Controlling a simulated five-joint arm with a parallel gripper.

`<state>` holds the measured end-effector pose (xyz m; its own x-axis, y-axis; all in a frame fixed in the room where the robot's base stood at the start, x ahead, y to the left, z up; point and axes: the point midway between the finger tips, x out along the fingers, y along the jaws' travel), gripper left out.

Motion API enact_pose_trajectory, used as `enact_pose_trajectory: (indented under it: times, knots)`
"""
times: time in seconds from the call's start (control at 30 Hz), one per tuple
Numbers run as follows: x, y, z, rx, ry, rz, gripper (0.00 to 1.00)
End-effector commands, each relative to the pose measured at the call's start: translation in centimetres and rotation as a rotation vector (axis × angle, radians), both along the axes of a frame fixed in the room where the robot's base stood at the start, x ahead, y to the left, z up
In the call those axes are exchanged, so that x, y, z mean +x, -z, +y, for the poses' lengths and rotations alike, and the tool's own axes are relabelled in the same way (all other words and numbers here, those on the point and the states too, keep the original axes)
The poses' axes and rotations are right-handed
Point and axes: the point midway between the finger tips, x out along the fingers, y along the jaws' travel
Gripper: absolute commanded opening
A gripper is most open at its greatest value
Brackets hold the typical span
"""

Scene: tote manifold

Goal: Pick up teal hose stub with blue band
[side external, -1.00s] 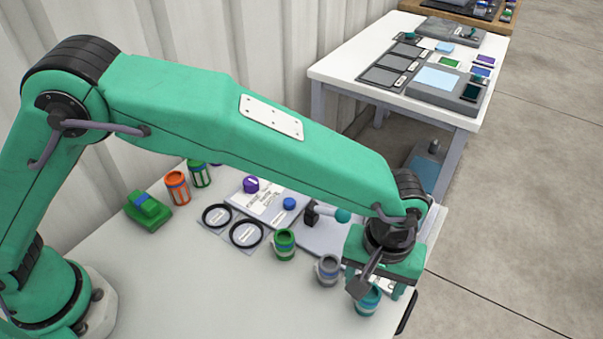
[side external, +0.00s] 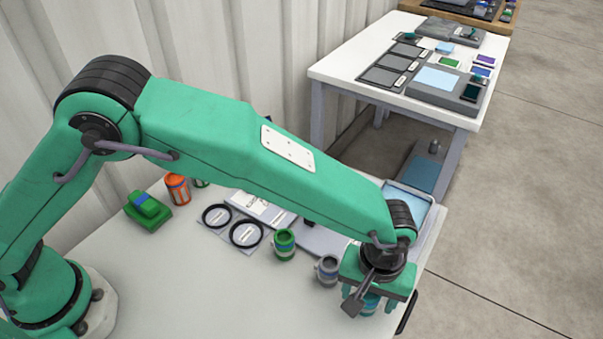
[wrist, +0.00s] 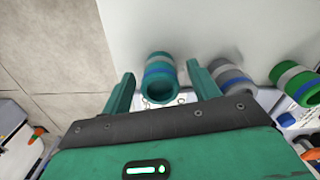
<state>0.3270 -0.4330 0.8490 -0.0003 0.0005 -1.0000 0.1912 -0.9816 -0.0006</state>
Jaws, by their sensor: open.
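The teal hose stub with a blue band (wrist: 160,78) stands between the two fingers of my gripper (wrist: 162,85) in the wrist view, with its hollow end showing. Both fingers are apart from it, with a gap on each side. In the side view my gripper (side external: 372,303) is low over the table's near right corner, and the teal stub (side external: 368,304) is partly hidden behind it. The gripper is open and holds nothing.
A grey stub with a blue band (side external: 327,270) stands close beside the teal one. A green stub (side external: 284,244) is farther left. Two black rings (side external: 246,235) lie on a card, and an orange stub (side external: 177,188) stands behind.

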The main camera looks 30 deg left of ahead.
Motion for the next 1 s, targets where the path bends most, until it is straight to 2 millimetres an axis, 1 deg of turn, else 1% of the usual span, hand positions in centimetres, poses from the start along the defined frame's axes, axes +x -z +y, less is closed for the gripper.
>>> enact_pose_trajectory:
  times: [0.2, 0.37, 0.4, 0.43, 0.47, 0.77, 0.87, 1.0]
  knots:
    - [0.0, 0.0, 0.0, -0.001, 0.000, 0.000, 0.61]
    - [0.0, 0.0, 0.0, -0.001, 0.000, 0.000, 0.29]
    - [0.0, 0.0, 0.0, -0.001, 0.000, 0.000, 0.21]
    - [0.0, -0.1, 0.0, -0.001, 0.000, 0.000, 0.15]
    - [0.0, -0.1, 0.0, -0.001, 0.000, 0.000, 0.12]
    - [0.0, -0.2, 0.0, -0.001, 0.000, -0.001, 0.12]
    - [0.1, -0.6, -0.1, -0.003, 0.000, -0.002, 0.12]
    - [0.1, -1.8, -0.1, -0.003, 0.000, -0.002, 0.12]
